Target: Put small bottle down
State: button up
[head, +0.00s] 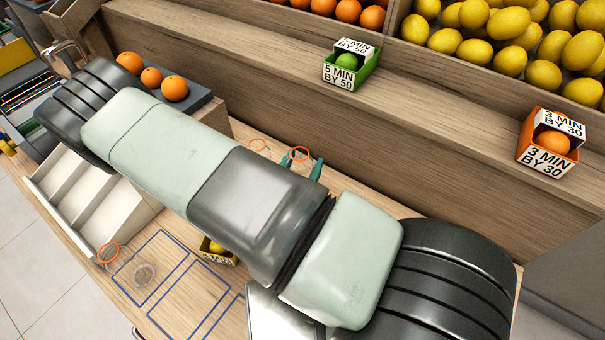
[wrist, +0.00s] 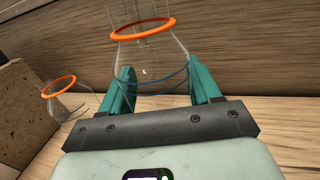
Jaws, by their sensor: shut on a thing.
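A clear small bottle (wrist: 150,52) with an orange ring stands between the two teal fingers of my gripper (wrist: 160,78) in the wrist view. The fingers are shut on its sides. In the head view the orange ring of this bottle (head: 301,154) shows just past my arm, beside the teal fingertips (head: 302,164), near the wooden step. My arm hides most of its body, and I cannot tell whether its base touches the counter. A second clear bottle (wrist: 62,92) with an orange ring is to the left, apart from my gripper. It also shows in the head view (head: 259,147).
Blue outlined rectangles (head: 160,262) mark the counter's front, partly under my arm. Another orange-ringed clear container (head: 109,255) stands by the white stepped rack (head: 85,200). A small yellow box (head: 218,257) sits near the outlines. The wooden step (head: 400,150) rises behind.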

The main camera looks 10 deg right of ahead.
aim_at(303, 149)
notch_tip(303, 149, up, 5)
jog(key=shift+r, duration=0.2)
jog(key=w+d+r+n+t+y, duration=0.1)
jog(key=w+r, duration=0.3)
jog(key=r, duration=0.7)
jog(key=w+d+r+n+y, duration=0.1)
jog(key=w+r+y, duration=0.15)
jog(key=r, duration=0.85)
jog(key=w+d+r+n+t+y, duration=0.1)
jog(key=w+r, duration=0.4)
jog(key=r, duration=0.6)
jog(key=a+f+h, duration=0.1)
jog(key=a+f, duration=0.2)
jog(key=f, duration=0.7)
jog(key=s+f+m+h, duration=0.1)
jog(key=s+f, duration=0.3)
jog(key=f, duration=0.3)
jog(key=s+f+m+g+h, duration=0.1)
jog(key=s+f, duration=0.2)
jog(key=f, duration=0.5)
jog(key=s+f+m+g+h, duration=0.1)
jog(key=s+f, duration=0.3)
jog(key=f, duration=0.4)
jog(key=shift+s+h, duration=0.25)
jog(key=shift+s, duration=0.05)
